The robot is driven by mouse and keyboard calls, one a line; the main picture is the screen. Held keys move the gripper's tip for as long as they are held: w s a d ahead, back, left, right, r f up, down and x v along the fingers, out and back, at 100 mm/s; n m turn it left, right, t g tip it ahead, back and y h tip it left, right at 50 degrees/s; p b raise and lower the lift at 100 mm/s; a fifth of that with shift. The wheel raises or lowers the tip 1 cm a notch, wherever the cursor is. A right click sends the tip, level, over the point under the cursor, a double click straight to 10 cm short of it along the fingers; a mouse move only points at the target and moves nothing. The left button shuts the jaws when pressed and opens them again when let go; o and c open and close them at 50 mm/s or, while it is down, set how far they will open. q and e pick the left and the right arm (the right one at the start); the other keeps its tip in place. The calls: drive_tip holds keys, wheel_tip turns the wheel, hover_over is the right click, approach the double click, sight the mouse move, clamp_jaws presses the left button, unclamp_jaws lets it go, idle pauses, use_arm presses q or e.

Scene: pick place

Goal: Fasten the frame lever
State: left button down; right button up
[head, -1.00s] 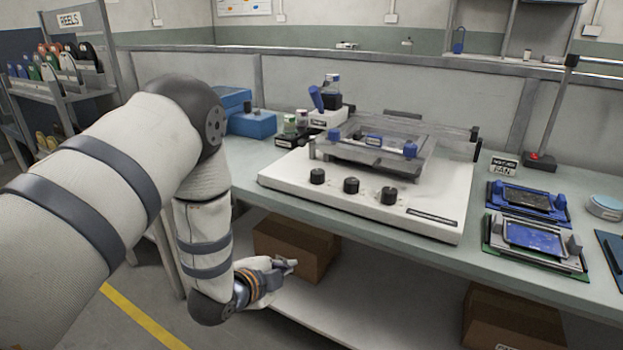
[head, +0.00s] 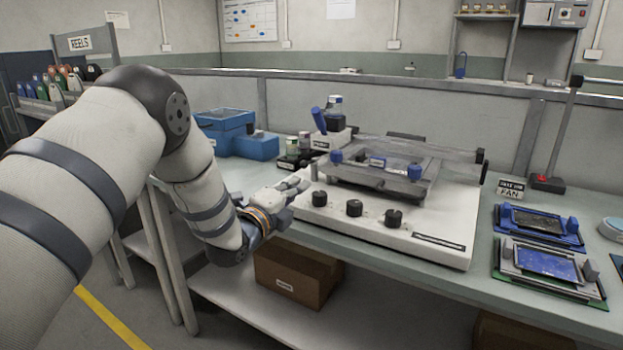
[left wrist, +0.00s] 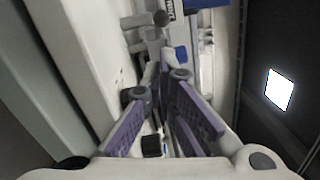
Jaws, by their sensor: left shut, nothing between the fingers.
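A white machine base (head: 440,228) stands on the bench with a grey frame (head: 375,180) on top. A short grey post (head: 313,172) rises at the frame's left end; I cannot tell whether this is the frame lever. My left gripper (head: 298,186) is shut and empty at the machine's left front edge, left of the black knobs. In the left wrist view its purple-padded fingers (left wrist: 160,78) meet in front of grey cylindrical parts (left wrist: 150,35). My right gripper is out of view.
Several black knobs (head: 354,208) line the machine's front. Blue boxes (head: 258,146) and small bottles (head: 304,141) stand at the back left. A cardboard box (head: 290,275) is on the lower shelf.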

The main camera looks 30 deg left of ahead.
use_arm(q)
drive_tip(key=w+b, duration=0.1)
drive_tip(key=w, duration=0.5)
drive_tip(key=shift+f, duration=0.1)
drive_tip(key=shift+w, duration=0.3)
drive_tip(key=shift+r, duration=0.2)
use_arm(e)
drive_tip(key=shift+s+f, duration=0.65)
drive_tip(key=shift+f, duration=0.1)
